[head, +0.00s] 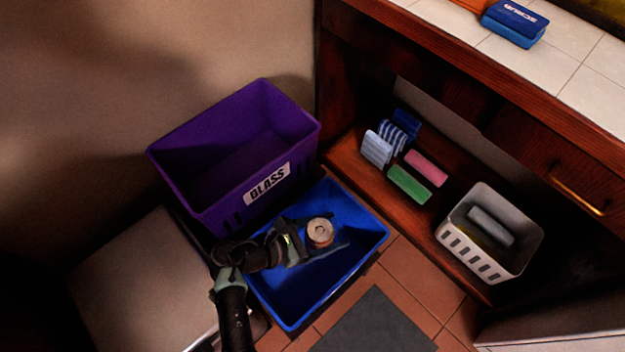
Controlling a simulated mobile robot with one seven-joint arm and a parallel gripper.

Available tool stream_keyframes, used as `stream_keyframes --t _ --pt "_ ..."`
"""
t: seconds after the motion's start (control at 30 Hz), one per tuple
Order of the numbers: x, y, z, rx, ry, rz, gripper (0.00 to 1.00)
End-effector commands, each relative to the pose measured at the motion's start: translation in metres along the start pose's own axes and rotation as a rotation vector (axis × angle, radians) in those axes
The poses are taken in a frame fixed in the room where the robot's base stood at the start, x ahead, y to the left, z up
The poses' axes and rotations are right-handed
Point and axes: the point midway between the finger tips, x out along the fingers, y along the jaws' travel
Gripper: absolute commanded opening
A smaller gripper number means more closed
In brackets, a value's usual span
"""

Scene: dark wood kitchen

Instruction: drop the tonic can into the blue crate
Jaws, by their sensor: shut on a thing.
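The blue crate (356,276) stands on the tiled floor, open at the top. My gripper (306,241) reaches over the crate from its lower left side and is shut on the tonic can (320,232). The can shows its round pale top and looks upright. It appears over the middle of the crate's opening; its height above the crate floor cannot be told. My arm hides part of the crate's left wall.
A purple crate labelled GLASS (185,148) stands directly behind the blue crate. A white basket (465,262) and several cloths and sponges, including a green one (409,184), sit on the wooden shelf at right. A grey mat (375,325) lies in front.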

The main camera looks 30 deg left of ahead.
Motion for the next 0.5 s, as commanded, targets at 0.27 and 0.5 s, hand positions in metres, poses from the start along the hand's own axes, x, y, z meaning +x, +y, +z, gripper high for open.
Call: stream_keyframes --t 0.27,0.5 --pt "0.011 0.007 -0.021 0.025 -0.001 -0.059 0.14" --pt "0.014 0.007 -0.028 0.027 0.0 -0.065 0.14"
